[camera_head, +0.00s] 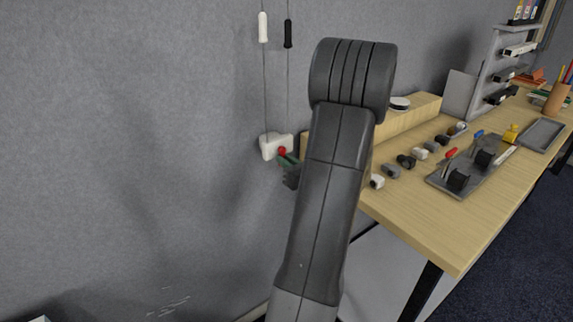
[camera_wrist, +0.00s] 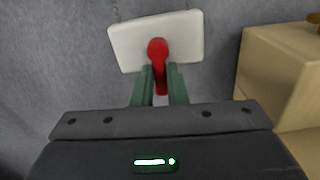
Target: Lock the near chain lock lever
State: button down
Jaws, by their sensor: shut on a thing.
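The chain lock is a white box (camera_head: 270,147) on the grey wall, left of the table. Its red lever (camera_head: 282,151) sits on the front of it. In the wrist view the white box (camera_wrist: 185,42) fills the upper middle, and the red lever (camera_wrist: 158,52) hangs down from its round hub. My gripper (camera_head: 287,159) is at the lock, and its green fingers (camera_wrist: 159,84) are closed around the lower part of the lever. A white cord handle (camera_head: 263,27) and a black one (camera_head: 288,33) hang on cords above the box.
A wooden table (camera_head: 420,215) stands to the right, with a wooden block (camera_head: 412,115) near the wall. A grey tray (camera_head: 440,180) and several small items lie on the table. The wooden block's side (camera_wrist: 268,65) is close on the right in the wrist view. The wall at left is clear.

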jog(key=shift+n+b, duration=0.5)
jog(key=shift+b, duration=0.1)
jog(key=shift+d, duration=0.1)
jog(key=c, duration=1.4)
grip_release()
jog(key=shift+c, duration=0.2)
jog(key=v, duration=1.3)
jog(key=shift+s+d+b, duration=0.25)
jog(key=shift+s+b, duration=0.05)
jog(key=shift+b, duration=0.1)
